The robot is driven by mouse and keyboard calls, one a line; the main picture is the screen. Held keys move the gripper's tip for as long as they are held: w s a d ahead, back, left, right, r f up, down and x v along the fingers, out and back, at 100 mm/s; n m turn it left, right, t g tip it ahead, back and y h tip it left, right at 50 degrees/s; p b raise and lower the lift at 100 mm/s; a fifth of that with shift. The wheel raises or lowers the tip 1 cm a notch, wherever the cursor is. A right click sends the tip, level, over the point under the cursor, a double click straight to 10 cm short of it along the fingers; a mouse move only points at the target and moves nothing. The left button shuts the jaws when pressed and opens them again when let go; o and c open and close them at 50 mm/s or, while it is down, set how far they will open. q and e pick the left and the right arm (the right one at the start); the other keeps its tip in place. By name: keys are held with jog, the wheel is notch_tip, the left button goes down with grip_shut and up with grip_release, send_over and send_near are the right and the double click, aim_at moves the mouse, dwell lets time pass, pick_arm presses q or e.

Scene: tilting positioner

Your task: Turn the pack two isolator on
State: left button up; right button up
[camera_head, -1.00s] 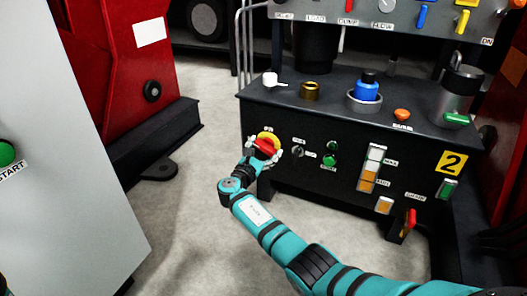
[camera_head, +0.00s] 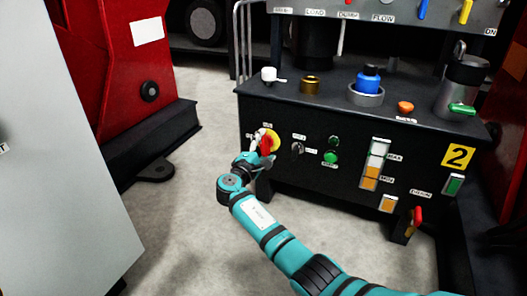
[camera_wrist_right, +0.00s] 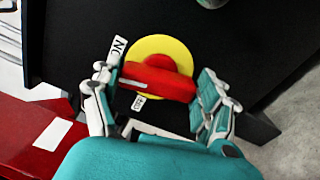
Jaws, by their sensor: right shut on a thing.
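The pack two isolator is a red handle (camera_head: 267,143) on a yellow disc (camera_head: 275,139), on the left of the black front panel of pack 2. In the right wrist view the red handle (camera_wrist_right: 160,80) lies across the yellow disc (camera_wrist_right: 166,46), its pale-marked end between the ON label (camera_wrist_right: 119,48) and the OFF label (camera_wrist_right: 139,102). My right gripper (camera_head: 262,150) is at the handle, shut on it, with one finger at each end in the wrist view (camera_wrist_right: 152,90). The gripper partly hides the isolator in the head view. My left gripper is not in view.
Right of the isolator are a small selector (camera_head: 297,148), a green button (camera_head: 331,156) and an amber level gauge (camera_head: 374,165). A grey cabinet (camera_head: 60,190) stands at left; bare floor (camera_head: 185,215) lies between.

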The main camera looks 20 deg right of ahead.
jog(key=shift+f+m+b, duration=0.15)
jog(key=shift+m+b, duration=0.5)
jog(key=shift+m, duration=0.65)
jog(key=o, duration=1.2)
jog(key=shift+c, duration=0.2)
jog(key=shift+s+a, duration=0.1)
jog(key=v, duration=0.7)
jog(key=shift+a, duration=0.1)
